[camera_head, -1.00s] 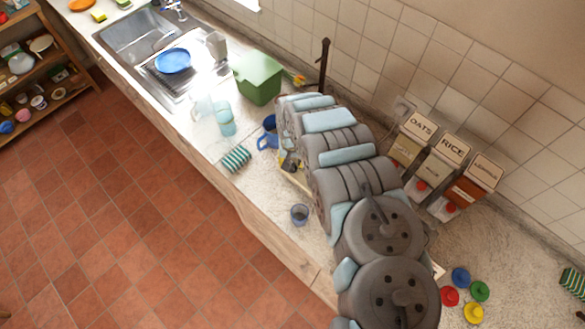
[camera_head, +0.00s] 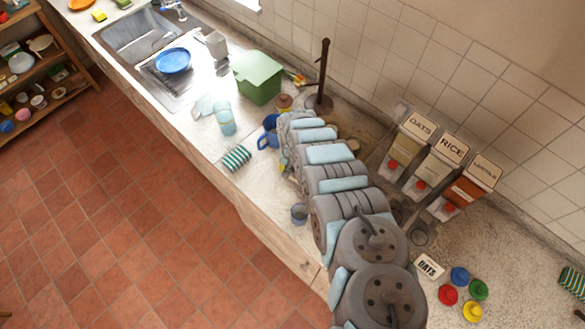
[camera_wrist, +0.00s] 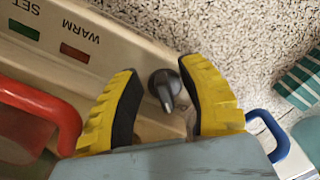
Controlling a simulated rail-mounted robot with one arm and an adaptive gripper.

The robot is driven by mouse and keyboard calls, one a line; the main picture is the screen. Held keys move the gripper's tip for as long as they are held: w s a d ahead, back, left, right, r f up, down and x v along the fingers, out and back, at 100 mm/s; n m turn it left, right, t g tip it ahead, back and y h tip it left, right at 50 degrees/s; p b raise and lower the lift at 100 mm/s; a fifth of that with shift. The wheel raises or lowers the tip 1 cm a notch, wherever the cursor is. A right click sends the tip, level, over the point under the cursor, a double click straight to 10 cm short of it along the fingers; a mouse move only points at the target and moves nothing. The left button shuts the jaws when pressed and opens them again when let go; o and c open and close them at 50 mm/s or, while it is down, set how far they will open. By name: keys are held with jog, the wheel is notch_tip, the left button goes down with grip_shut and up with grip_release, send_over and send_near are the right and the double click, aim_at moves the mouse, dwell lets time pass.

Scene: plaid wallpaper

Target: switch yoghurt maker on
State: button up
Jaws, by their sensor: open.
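The yoghurt maker is, as far as I can tell, the cream appliance whose panel (camera_wrist: 112,28) shows in the wrist view. The panel has a green light (camera_wrist: 24,30) marked SET and a red light (camera_wrist: 74,52) marked WARM. A dark round knob (camera_wrist: 165,88) with a raised grip sits on the panel. My gripper (camera_wrist: 160,70) is open, with one yellow-and-black finger on each side of the knob. I cannot tell whether either finger touches it. In the head view my arm hides the gripper and most of the appliance.
A red handle (camera_wrist: 55,103) is left of my gripper in the wrist view. A blue mug (camera_head: 267,137), a small grey-blue cup (camera_head: 299,214) and a striped cloth (camera_head: 237,158) lie left of my arm.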

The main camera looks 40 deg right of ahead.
grip_shut()
